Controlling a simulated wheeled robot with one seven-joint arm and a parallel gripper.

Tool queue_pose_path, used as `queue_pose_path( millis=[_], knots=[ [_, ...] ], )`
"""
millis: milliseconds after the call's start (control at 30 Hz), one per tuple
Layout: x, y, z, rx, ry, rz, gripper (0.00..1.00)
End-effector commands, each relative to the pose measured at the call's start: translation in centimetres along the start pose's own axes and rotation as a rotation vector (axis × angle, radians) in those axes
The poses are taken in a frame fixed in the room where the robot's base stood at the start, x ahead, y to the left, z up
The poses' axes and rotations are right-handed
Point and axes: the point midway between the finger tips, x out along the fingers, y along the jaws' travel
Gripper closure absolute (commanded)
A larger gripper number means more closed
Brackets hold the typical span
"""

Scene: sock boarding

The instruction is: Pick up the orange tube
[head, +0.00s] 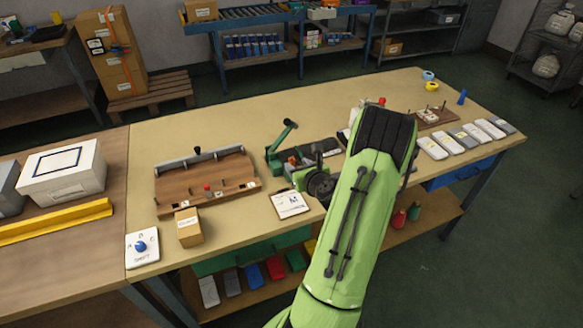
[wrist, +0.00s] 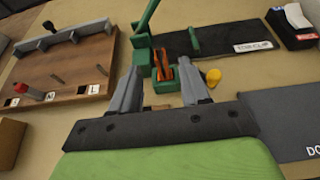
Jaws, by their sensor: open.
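In the wrist view, a narrow upright orange piece (wrist: 162,64), which looks like the orange tube, stands in a small green fixture (wrist: 188,74). My gripper (wrist: 159,68) is open, with its two grey fingers apart on either side of that orange piece in the picture. I cannot tell whether either finger touches it or how far off it is. Nothing shows held between the fingers. In the head view, a small patch of orange (head: 292,160) shows at the green fixture beside my wrist. My arm hides part of that area.
A green lever (wrist: 146,22) rises behind the fixture. A yellow knob (wrist: 213,77) is to its right. A wooden rack (head: 205,180) with slots is to the left, and a cardboard box (head: 188,228) stands at the table's front. A black mat (wrist: 212,40) lies beyond.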

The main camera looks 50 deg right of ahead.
Motion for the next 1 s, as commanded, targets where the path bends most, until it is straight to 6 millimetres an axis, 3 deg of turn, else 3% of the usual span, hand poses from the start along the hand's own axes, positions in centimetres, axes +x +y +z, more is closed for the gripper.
queue_pose_path(
  millis=[300, 567, 867, 1000],
  knots=[
    [5.1, 0.0, 0.1, -0.002, -0.001, 0.001, 0.54],
    [5.8, -0.1, 0.1, 0.002, 0.000, -0.002, 0.54],
    [5.7, -0.1, 0.1, 0.001, 0.000, -0.001, 0.97],
    [5.7, -0.1, 0.2, 0.001, 0.000, -0.001, 1.00]
  ],
)
